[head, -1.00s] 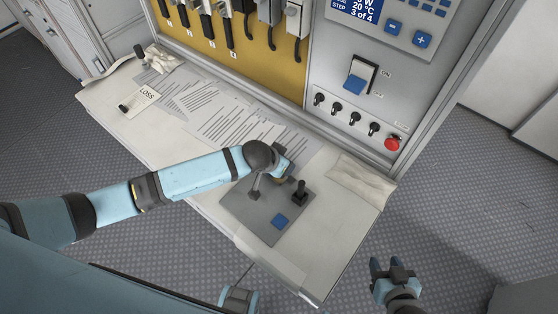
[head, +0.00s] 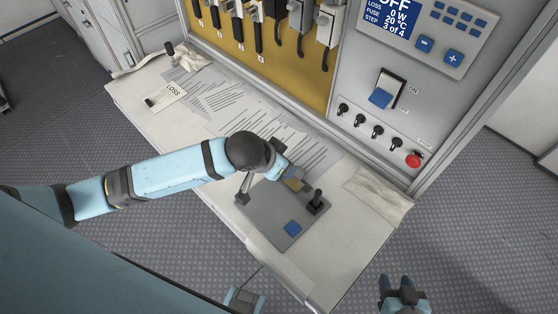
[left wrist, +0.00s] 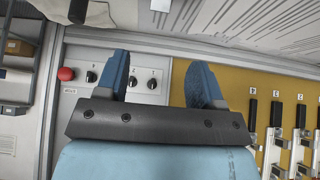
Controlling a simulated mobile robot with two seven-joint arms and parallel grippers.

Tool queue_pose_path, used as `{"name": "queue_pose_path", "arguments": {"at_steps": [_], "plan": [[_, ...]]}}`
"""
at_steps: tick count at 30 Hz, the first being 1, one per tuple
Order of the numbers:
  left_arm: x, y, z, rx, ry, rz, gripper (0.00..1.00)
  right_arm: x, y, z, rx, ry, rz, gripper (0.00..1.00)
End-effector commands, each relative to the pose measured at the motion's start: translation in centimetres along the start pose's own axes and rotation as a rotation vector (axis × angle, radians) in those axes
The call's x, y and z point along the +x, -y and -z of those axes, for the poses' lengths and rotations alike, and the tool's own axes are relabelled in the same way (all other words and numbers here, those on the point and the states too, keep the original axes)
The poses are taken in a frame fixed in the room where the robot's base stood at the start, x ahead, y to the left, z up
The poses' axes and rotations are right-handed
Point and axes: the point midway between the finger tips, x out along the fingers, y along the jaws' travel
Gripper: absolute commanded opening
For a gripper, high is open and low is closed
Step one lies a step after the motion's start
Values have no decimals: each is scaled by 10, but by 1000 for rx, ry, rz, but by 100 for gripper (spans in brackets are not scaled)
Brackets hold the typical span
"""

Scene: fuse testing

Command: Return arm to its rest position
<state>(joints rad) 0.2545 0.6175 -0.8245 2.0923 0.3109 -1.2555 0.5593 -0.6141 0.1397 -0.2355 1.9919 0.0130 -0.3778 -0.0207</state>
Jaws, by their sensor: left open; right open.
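My left arm reaches in from the left over the worktable in the head view. Its gripper (head: 277,158) is partly hidden behind the dark wrist and hangs above the papers, by the back edge of the grey plate. In the left wrist view the two blue fingers (left wrist: 162,85) are spread apart with nothing between them. My right gripper (head: 403,287) is low at the right of the head view, beyond the table's front edge over the floor. It is open and empty.
The worktable (head: 345,240) carries a grey plate (head: 262,225) with a black lever (head: 316,200), a blue square (head: 292,228) and a small tan piece (head: 294,184). Papers, a LOSS card (head: 166,97) and a cloth (head: 378,190) lie around it. The cabinet's red button (head: 414,160) stands behind.

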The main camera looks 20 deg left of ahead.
Motion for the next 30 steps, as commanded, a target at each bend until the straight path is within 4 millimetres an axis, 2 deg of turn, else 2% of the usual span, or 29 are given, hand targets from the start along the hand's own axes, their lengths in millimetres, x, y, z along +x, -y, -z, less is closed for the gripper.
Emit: {"name": "queue_pose_path", "arguments": {"at_steps": [14, 17, 20, 26, 30], "plan": [[0, 0, 0, -1, 0, -1, 62, 0, -1, 1, 0, -1, -1, 46], [2, -6, -2, -6, -14, -20, 62, -2, -1, 3, 0, -2, -1, 46], [5, -20, -6, -18, -58, -64, 62, -4, -1, 7, 0, -2, -2, 46], [10, -44, -31, -76, -222, -132, 62, -13, -2, 21, -1, -6, -5, 46], [9, -44, -65, -115, -322, -95, 62, -19, -3, 29, -1, -7, -8, 46]]}}
